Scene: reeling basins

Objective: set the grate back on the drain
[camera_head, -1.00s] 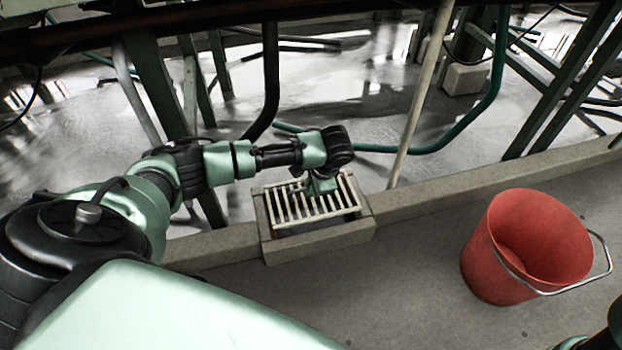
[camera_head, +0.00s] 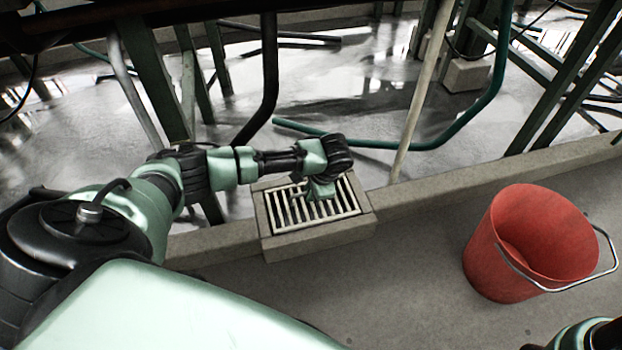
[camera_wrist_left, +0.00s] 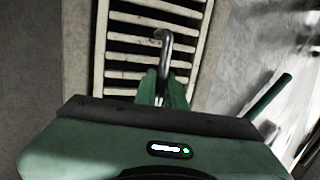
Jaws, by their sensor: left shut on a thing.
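The cream slatted grate (camera_head: 312,210) lies in the opening of the drain's concrete surround (camera_head: 318,241), lined up with its sides and looking level. Whether it rests fully on its seat I cannot tell. My right gripper is out of view.
A red bucket (camera_head: 530,245) with a wire handle stands on the floor at right. A low concrete kerb (camera_head: 440,190) runs beside the drain. A pale pole (camera_head: 420,95), a green hose (camera_head: 440,140) and green frame legs (camera_head: 565,85) stand behind. Floor between drain and bucket is clear.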

